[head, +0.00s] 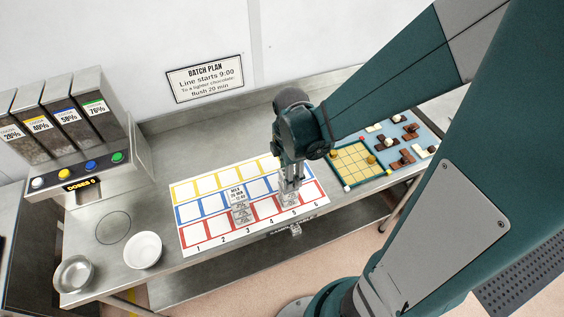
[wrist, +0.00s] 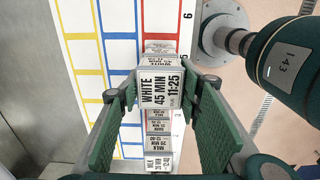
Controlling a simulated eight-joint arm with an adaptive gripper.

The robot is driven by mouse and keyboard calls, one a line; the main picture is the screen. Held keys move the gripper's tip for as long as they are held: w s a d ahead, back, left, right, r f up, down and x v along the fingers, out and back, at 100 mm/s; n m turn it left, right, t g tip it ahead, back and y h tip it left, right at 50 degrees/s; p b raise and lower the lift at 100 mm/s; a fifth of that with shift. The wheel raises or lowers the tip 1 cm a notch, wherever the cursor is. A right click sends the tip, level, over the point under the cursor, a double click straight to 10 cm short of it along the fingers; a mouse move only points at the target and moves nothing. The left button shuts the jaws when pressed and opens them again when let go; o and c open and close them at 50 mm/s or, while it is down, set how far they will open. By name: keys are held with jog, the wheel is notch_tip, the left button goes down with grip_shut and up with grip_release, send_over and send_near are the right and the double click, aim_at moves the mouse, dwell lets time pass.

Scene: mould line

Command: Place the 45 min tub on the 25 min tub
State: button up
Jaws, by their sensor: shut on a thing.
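My gripper (wrist: 160,92) is shut on the 45 min tub (wrist: 160,88), whose label reads "WHITE 45 MIN 11:25". In the head view my gripper (head: 291,183) points down over the red-row side of the mat, near column 5, with small tubs (head: 289,199) at and below its fingers. A stack of labelled tubs (head: 241,212) stands to its left, near column 3. Its upper label is too small to read surely, so I cannot tell which is the 25 min tub. In the wrist view several labelled tubs (wrist: 159,142) show below the held tub.
The mat (head: 205,240) has yellow, blue and red squares numbered along the front. A white bowl (head: 143,250) and a metal bowl (head: 73,273) stand left. A dispenser (head: 85,165) with coloured buttons is at the far left. A yellow grid board (head: 358,165) lies right.

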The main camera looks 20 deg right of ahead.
jog(key=shift+f, duration=0.65)
jog(key=shift+f, duration=0.15)
jog(key=o, duration=1)
jog(key=shift+c, duration=0.2)
jog(key=shift+r, duration=0.25)
jog(key=shift+r+p, duration=0.3)
jog(key=shift+r, duration=5.6)
jog(key=shift+r, duration=0.1)
